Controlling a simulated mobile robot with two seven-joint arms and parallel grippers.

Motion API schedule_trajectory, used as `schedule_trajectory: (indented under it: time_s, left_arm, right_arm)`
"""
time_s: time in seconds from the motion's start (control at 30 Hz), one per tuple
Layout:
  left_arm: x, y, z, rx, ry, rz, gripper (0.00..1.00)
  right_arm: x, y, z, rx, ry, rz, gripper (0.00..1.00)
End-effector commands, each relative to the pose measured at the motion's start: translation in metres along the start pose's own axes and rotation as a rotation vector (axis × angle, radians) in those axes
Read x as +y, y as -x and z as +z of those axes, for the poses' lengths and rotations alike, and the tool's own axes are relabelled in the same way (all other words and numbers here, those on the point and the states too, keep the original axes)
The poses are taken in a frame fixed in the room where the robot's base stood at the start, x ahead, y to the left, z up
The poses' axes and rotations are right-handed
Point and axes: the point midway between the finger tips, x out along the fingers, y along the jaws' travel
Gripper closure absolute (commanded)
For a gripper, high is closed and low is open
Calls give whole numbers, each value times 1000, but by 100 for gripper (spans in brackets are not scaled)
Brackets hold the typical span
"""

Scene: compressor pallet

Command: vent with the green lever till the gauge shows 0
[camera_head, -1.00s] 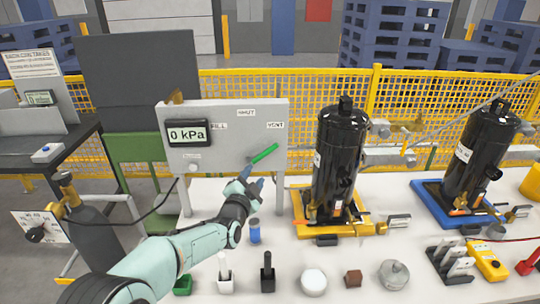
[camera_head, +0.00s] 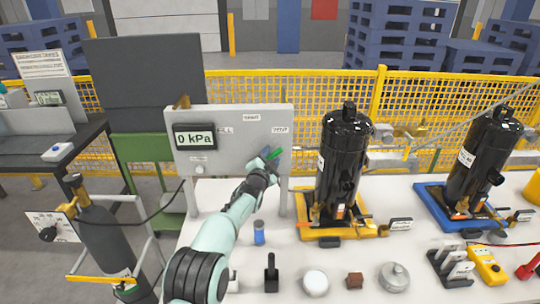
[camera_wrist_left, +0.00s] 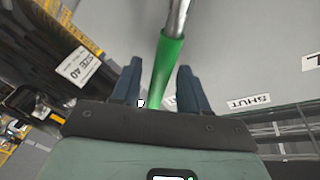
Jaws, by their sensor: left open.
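The gauge (camera_head: 195,136) on the grey panel (camera_head: 232,113) reads 0 kPa. The green lever (camera_head: 275,153) on that panel slants up to the right, below the VENT label (camera_head: 280,130); its lower part is hidden by my left gripper (camera_head: 266,157). In the left wrist view, the green lever (camera_wrist_left: 167,62) runs between the two dark fingers of my left gripper (camera_wrist_left: 159,68). The fingers are apart, with a gap visible on each side of the lever. My right gripper is not in view.
Two black compressors (camera_head: 342,165) (camera_head: 478,160) stand on yellow and blue trays to the right. A blue-capped bottle (camera_head: 259,233) stands near my left arm. Several small parts line the white table's front. A gas cylinder (camera_head: 100,235) stands at left.

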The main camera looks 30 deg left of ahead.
Motion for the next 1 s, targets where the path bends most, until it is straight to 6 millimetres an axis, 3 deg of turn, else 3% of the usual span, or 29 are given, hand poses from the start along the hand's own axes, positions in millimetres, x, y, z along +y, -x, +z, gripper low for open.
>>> schedule_trajectory:
  time_s: [0.37, 0.5, 1.0]
  left_arm:
    - [1, -4, 1, -1, 0, 1, 56]
    - [1, -4, 1, -1, 0, 1, 100]
    - [-4, -2, 2, 16, 83, -20, 100]
  right_arm:
    - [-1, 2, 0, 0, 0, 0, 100]
    - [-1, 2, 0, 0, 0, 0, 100]
    - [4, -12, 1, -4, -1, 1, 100]
